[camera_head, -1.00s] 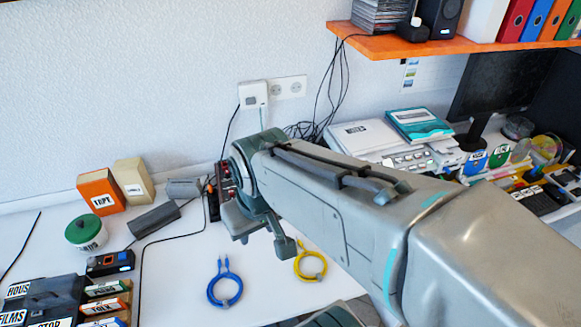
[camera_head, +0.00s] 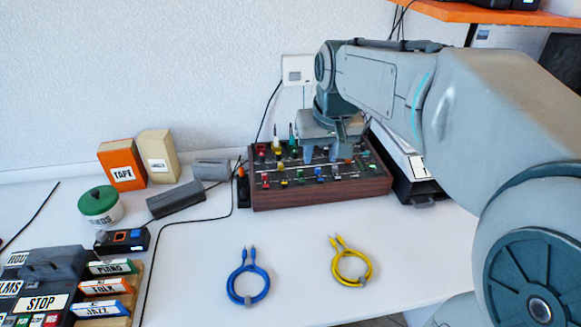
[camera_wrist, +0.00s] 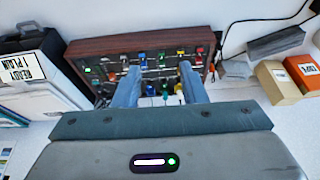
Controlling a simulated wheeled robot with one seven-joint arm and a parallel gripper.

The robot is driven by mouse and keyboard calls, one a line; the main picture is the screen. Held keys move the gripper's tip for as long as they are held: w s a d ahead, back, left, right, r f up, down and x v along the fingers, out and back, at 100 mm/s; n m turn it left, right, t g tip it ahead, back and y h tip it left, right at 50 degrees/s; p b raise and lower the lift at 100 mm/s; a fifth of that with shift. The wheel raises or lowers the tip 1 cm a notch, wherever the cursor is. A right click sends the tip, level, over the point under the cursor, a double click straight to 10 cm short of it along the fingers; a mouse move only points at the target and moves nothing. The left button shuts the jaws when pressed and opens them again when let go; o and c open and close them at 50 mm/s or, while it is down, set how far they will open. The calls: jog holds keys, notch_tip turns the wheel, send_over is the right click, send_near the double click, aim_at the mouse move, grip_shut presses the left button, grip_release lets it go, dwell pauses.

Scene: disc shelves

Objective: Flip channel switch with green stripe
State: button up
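A wood-sided mixer panel (camera_head: 320,192) stands on the white desk against the wall, with rows of coloured knobs and switches. It also shows in the wrist view (camera_wrist: 85,47). My gripper (camera_head: 324,154) is over the middle of the panel, pointing down. Its two fingers are apart in the wrist view (camera_wrist: 160,80), with nothing visibly held. Small coloured controls show between and beyond the fingers. I cannot clearly pick out which switch has the green stripe. My gripper hides part of the panel, and I cannot tell whether the fingertips touch it.
A blue cable (camera_head: 248,284) and a yellow cable (camera_head: 352,266) lie in front of the panel. Left are a grey block (camera_head: 175,200), an orange box (camera_head: 121,166) and a green-lidded jar (camera_head: 98,206). An orange shelf (camera_head: 470,12) hangs upper right. The front desk is mostly clear.

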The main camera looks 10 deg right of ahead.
jog(key=b, duration=0.8)
send_near(302, 179)
jog(key=b+x, duration=0.3)
jog(key=x, duration=0.4)
jog(key=shift+w+a+f, duration=0.1)
jog(key=shift+f, duration=0.05)
jog(key=shift+t, duration=0.3)
grip_shut()
